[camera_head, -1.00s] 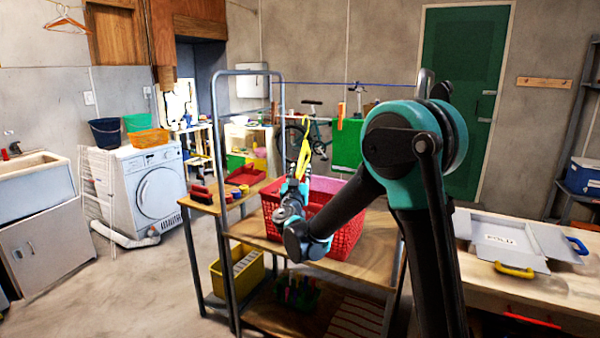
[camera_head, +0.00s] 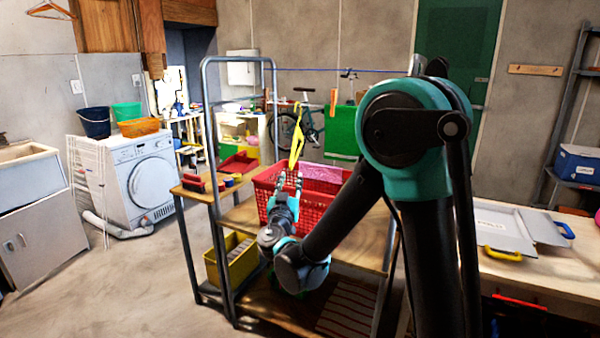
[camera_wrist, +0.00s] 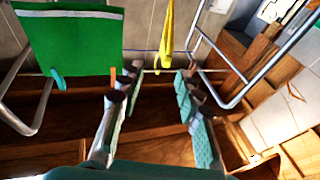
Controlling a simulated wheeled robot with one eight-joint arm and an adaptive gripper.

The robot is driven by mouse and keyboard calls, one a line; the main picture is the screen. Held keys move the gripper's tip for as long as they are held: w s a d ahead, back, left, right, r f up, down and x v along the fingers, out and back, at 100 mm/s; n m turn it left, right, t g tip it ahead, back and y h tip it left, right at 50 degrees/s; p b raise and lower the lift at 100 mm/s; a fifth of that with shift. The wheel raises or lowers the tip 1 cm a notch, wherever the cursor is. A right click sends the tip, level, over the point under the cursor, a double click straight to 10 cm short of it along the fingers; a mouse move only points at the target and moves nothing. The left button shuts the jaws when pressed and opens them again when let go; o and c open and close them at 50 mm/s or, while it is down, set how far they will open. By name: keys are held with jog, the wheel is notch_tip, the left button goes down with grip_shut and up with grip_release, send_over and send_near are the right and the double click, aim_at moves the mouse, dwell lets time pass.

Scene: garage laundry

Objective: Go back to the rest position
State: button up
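My gripper (camera_head: 290,182) is in front of the red basket (camera_head: 331,207), pointing up and away from me. In the wrist view its two fingers (camera_wrist: 150,92) stand well apart with nothing between them. A yellow strap-like thing (camera_head: 298,137) hangs just above and beyond the fingertips. It also shows in the wrist view (camera_wrist: 167,32), past the fingers, and does not look gripped. My forearm hides part of the basket's right side.
The basket stands on a wooden shelf rack (camera_head: 240,215) with a tall metal frame (camera_head: 208,130). A yellow bin (camera_head: 240,258) is on its lower shelf. A workbench (camera_head: 545,275) with a grey case (camera_head: 510,230) is at right. Open floor lies left, before the dryer (camera_head: 150,180).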

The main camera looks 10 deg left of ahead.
jog(key=s+d+f+m+g+h, duration=0.1)
jog(key=d+f+g+h, duration=0.25)
jog(key=d, duration=0.85)
jog(key=d+f+m+g+h, duration=0.1)
jog(key=d+f+g+h, duration=0.3)
jog(key=d, duration=0.8)
jog(key=s+d+f+g+y, duration=0.2)
jog(key=s+d+f+g, duration=0.3)
jog(key=s+d+f, duration=0.45)
jog(key=s+f+n+g+y, duration=0.1)
jog(key=s+f+g+y, duration=0.1)
jog(key=s, duration=0.5)
jog(key=s+a+f+n+g+y, duration=0.1)
jog(key=s+f+g+y, duration=0.1)
jog(key=s+f+y, duration=0.2)
jog(key=s+f, duration=0.2)
jog(key=s, duration=0.2)
jog(key=shift+a+f, duration=0.25)
jog(key=shift+f, duration=0.05)
